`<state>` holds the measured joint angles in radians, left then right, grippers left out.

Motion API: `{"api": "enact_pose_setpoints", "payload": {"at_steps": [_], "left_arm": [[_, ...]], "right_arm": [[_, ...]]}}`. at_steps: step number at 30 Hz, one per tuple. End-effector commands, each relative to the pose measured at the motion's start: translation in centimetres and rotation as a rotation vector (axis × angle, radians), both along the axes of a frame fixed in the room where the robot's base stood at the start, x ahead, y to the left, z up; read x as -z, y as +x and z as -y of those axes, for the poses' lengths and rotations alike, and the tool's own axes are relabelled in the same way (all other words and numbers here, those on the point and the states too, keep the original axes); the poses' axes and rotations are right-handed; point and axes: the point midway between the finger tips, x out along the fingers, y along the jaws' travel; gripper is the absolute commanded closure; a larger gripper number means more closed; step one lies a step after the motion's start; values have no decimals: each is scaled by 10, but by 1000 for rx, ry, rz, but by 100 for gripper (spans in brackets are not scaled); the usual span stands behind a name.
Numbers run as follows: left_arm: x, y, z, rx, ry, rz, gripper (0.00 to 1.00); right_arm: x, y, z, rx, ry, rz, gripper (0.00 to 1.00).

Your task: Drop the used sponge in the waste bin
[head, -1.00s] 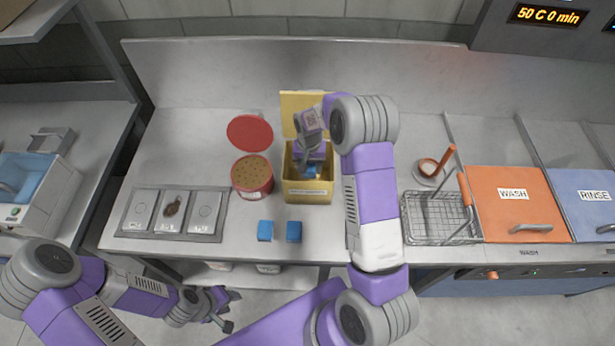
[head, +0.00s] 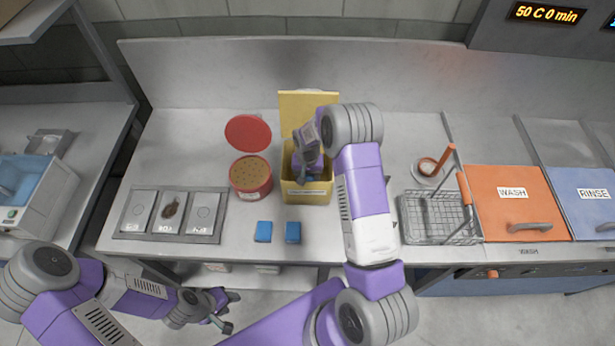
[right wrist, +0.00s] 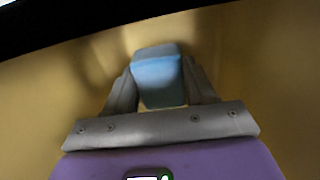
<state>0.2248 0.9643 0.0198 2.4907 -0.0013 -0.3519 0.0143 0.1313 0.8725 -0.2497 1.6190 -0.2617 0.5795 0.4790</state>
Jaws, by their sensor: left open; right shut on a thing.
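A yellow box (head: 319,197) with its lid raised at the back stands on the counter. A label on its front is too small to read. My right gripper (right wrist: 158,70) reaches down inside it, shut on a blue sponge (right wrist: 160,92). Yellow walls surround the sponge in the right wrist view. In the head view my arm hides the sponge; whether it touches the bottom cannot be told. Two other blue blocks, sponge-like, lie on the counter: a left one (head: 263,232) and a right one (head: 293,233). My left gripper (head: 229,310) is open and empty, low before the counter.
A red tub (head: 251,188) with tan, speckled contents stands left of the box, its lid (head: 248,133) raised. A metal panel (head: 119,235) with three plates lies at left. A wire basket (head: 437,220) and an orange WASH lid (head: 510,188) are at right.

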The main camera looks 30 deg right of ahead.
Motion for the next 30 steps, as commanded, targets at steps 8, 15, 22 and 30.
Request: {"api": "enact_pose_setpoints", "payload": {"at_steps": [8, 15, 22, 30], "left_arm": [[6, 0, 0, 0, 0, 0, 57], [5, 0, 0, 0, 0, 0, 57], [4, 0, 0, 0, 0, 0, 57], [-8, 0, 0, 0, 0, 1, 57]], "right_arm": [[6, 0, 0, 0, 0, 0, 78], [6, 0, 0, 0, 0, 0, 20], [4, 0, 0, 1, -1, 1, 20], [-25, 2, 0, 0, -1, 8, 20]]}}
